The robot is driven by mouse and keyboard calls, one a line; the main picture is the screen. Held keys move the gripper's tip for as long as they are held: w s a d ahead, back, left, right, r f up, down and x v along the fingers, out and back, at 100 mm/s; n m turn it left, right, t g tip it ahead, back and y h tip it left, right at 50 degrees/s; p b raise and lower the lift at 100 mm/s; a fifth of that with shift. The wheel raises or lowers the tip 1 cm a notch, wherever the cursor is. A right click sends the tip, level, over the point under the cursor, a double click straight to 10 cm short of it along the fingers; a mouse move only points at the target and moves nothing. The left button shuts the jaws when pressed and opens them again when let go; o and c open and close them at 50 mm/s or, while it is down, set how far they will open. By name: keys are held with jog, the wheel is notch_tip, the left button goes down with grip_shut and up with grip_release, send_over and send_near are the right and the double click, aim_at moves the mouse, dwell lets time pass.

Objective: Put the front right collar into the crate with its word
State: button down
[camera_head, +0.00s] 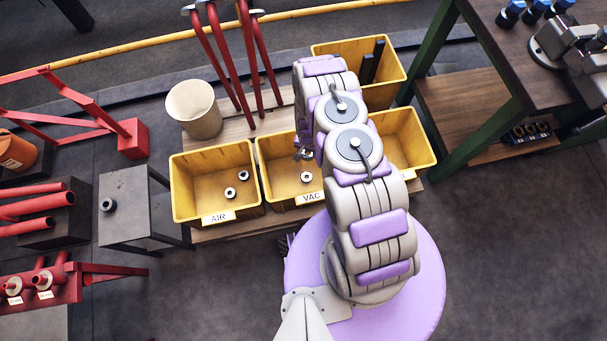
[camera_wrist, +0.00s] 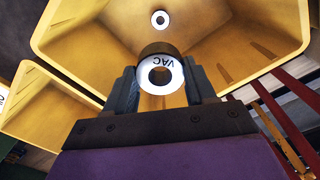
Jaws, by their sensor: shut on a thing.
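My gripper (camera_wrist: 160,88) is shut on a collar (camera_wrist: 161,72), dark around its side with a white face marked VAC. In the head view my gripper (camera_head: 304,153) is a small dark shape over the VAC crate (camera_head: 294,197), mostly hidden by my arm. The wrist view shows the held collar above the inside of a yellow crate (camera_wrist: 95,25), where another white-faced collar (camera_wrist: 160,18) lies on the floor. That lying collar (camera_head: 306,177) also shows in the head view. The AIR crate (camera_head: 189,215) stands to the left with two collars in it.
A third yellow crate (camera_head: 425,150) is partly behind my arm, its label hidden. Another crate (camera_head: 325,47) holding dark bars stands behind. A beige bin (camera_head: 194,108) and red upright rods (camera_head: 226,60) are close behind the crates. One collar (camera_head: 108,205) sits on a grey stand (camera_head: 140,218).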

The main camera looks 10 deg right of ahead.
jog(key=shift+a+f, duration=0.3)
jog(key=shift+a, duration=0.05)
jog(key=c, duration=0.8)
grip_release()
jog(key=o, duration=0.5)
jog(key=shift+d, duration=0.2)
notch_tip(320, 180, up, 17)
jog(key=p, duration=0.5)
jog(key=shift+r, duration=0.15)
